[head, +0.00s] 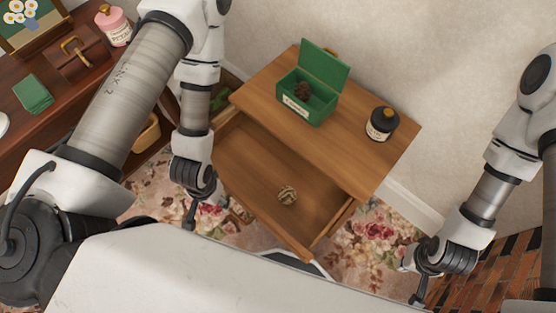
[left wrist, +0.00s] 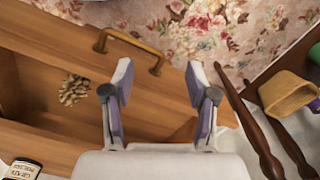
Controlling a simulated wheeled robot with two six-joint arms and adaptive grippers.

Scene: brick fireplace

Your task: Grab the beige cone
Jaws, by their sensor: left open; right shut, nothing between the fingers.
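The beige cone (head: 287,195) lies on the floor of the open wooden drawer (head: 240,160). It also shows in the left wrist view (left wrist: 73,90), left of the fingers. My left gripper (head: 190,216) is beside the drawer's left side in the head view, apart from the cone. In the left wrist view its two fingers (left wrist: 160,88) are spread with nothing held between them. My right gripper (head: 417,292) is at the lower right, shut and empty, away from the drawer. Its fingertips are small in the picture.
The small table (head: 345,150) above the drawer bears an open green box (head: 308,108) with a dark brown cone (head: 303,91) in it, and a dark-lidded jar (head: 381,123). The drawer has a brass handle (left wrist: 128,42). A wooden sideboard (head: 60,115) stands left, a brick hearth (head: 495,275) right.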

